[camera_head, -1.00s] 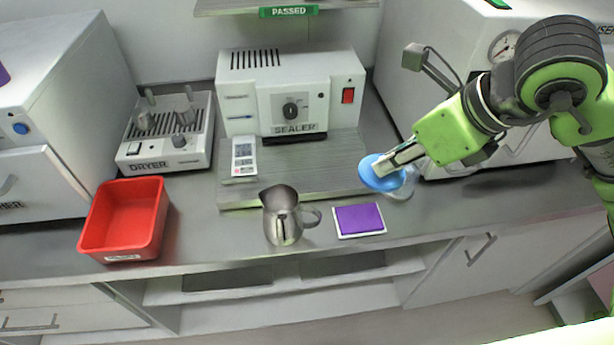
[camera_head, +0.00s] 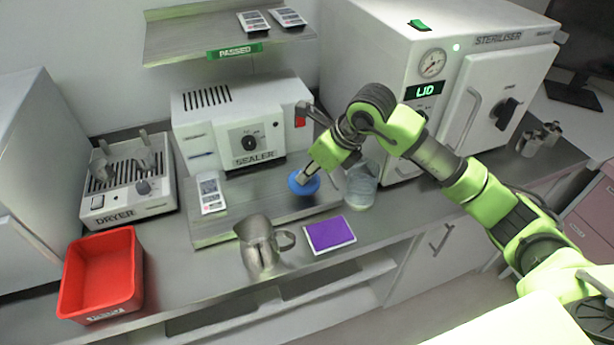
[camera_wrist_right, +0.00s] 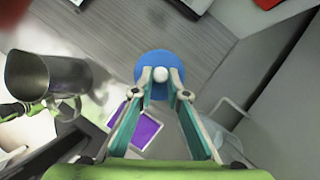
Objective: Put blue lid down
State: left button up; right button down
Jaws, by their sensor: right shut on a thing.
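The blue lid (camera_head: 303,186) is a round disc with a white knob, which shows in the right wrist view (camera_wrist_right: 159,60). My right gripper (camera_head: 306,176) is shut on the knob; its two fingers (camera_wrist_right: 160,76) close around it in the wrist view. The lid is at the right front part of the grey board before the sealer; I cannot tell whether it touches the board. A clear glass jar (camera_head: 361,188) stands open just right of the lid. My left gripper is not in view.
A purple pad (camera_head: 330,233) and a steel jug (camera_head: 259,246) are in front of the grey board (camera_head: 232,222). The sealer (camera_head: 243,130) is behind, the steriliser (camera_head: 440,75) right, a red bin (camera_head: 100,275) left.

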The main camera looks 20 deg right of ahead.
aim_at(310, 180)
jog(key=shift+w+f, duration=0.45)
jog(key=shift+f, duration=0.1)
notch_tip(310, 180, down, 2)
jog(key=shift+f+p, duration=0.1)
jog(key=shift+p, duration=0.8)
jog(key=shift+f, duration=0.45)
jog(key=shift+f, duration=0.15)
jog(key=c, duration=2)
grip_release()
